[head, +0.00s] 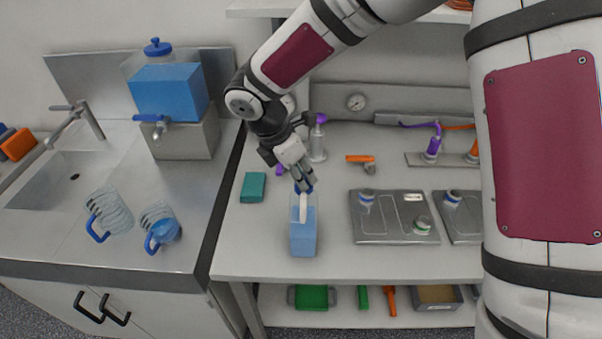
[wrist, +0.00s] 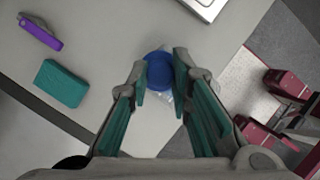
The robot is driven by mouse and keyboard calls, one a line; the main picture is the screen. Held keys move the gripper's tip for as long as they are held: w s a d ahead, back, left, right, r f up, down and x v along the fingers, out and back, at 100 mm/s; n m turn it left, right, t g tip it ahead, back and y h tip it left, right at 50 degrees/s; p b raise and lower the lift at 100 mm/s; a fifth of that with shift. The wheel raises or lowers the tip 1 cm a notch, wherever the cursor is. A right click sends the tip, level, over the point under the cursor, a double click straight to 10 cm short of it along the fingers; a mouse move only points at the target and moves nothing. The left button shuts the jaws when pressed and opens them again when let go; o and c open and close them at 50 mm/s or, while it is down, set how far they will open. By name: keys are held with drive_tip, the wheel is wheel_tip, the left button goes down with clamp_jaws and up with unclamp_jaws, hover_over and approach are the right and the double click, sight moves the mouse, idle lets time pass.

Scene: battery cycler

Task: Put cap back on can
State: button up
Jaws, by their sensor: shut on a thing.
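The can (head: 303,238) is a clear, tall container partly filled with blue liquid, upright near the front of the workbench. The blue cap (head: 304,188) is at the top of the can, under my gripper (head: 303,180). My gripper is shut on the cap and points down at the can. I cannot tell whether the cap is seated or just above the opening.
A teal block (head: 253,187) lies left of the can. Metal plates with fittings (head: 394,226) lie to the right. A sink counter (head: 190,237) with two blue-handled jugs (head: 110,212) and a blue dispenser (head: 168,92) is at left.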

drive_tip(key=shift+s, duration=0.75)
idle(1.6)
drive_tip(key=o, duration=1)
drive_tip(key=shift+o, duration=0.2)
drive_tip(key=o, duration=0.4)
wheel_tip(320, 180, up, 7)
drive_tip(key=p, duration=0.2)
idle(0.4)
